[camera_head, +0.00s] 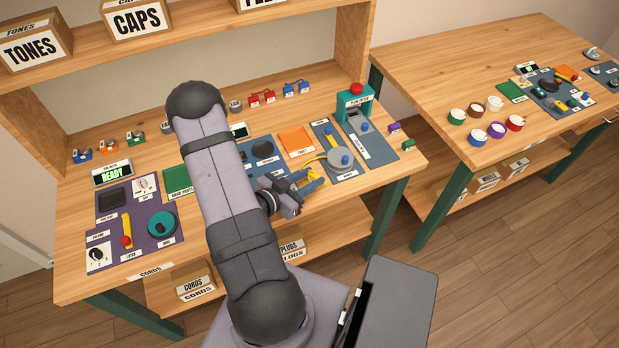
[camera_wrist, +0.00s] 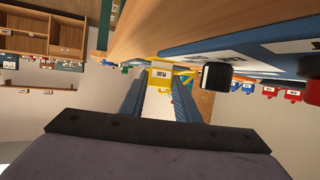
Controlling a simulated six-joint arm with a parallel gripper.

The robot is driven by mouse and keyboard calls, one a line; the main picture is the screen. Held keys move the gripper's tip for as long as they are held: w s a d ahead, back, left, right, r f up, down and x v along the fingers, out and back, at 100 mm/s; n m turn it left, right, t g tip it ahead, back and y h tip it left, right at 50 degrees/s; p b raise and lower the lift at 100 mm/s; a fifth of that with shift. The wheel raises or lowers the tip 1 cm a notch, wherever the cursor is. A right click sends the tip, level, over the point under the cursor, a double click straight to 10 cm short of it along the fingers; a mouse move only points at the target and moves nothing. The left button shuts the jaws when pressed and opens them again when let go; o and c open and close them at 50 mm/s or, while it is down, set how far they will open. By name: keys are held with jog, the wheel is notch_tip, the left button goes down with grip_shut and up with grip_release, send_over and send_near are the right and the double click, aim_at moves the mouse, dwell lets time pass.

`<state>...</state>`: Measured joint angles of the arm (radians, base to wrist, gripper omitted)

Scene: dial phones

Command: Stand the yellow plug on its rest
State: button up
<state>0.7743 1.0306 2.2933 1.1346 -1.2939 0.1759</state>
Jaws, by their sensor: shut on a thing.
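My gripper (camera_head: 314,181) is low over the front edge of the main workbench, just in front of the blue mat. Its two blue fingers are shut on the yellow plug (camera_wrist: 160,75), which has a small white label and sits between the fingertips in the wrist view. In the head view the plug shows only as small bits of yellow between the fingers. I cannot pick out the plug's rest; my arm covers part of the mats.
A grey round part with a blue knob (camera_head: 341,159) lies just beyond my gripper. A teal box with a red button (camera_head: 356,101) stands behind it. A black knob (camera_wrist: 216,76) is close on the right in the wrist view. A purple mat (camera_head: 144,239) lies to the left.

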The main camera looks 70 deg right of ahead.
jog(key=o, duration=1)
jog(key=shift+f, duration=0.1)
jog(key=shift+o, duration=0.2)
jog(key=shift+r, duration=0.3)
jog(key=shift+w+a, duration=0.15)
jog(key=shift+a, duration=0.1)
jog(key=b+v, duration=0.2)
jog(key=v, duration=0.9)
jog(key=shift+a, duration=0.2)
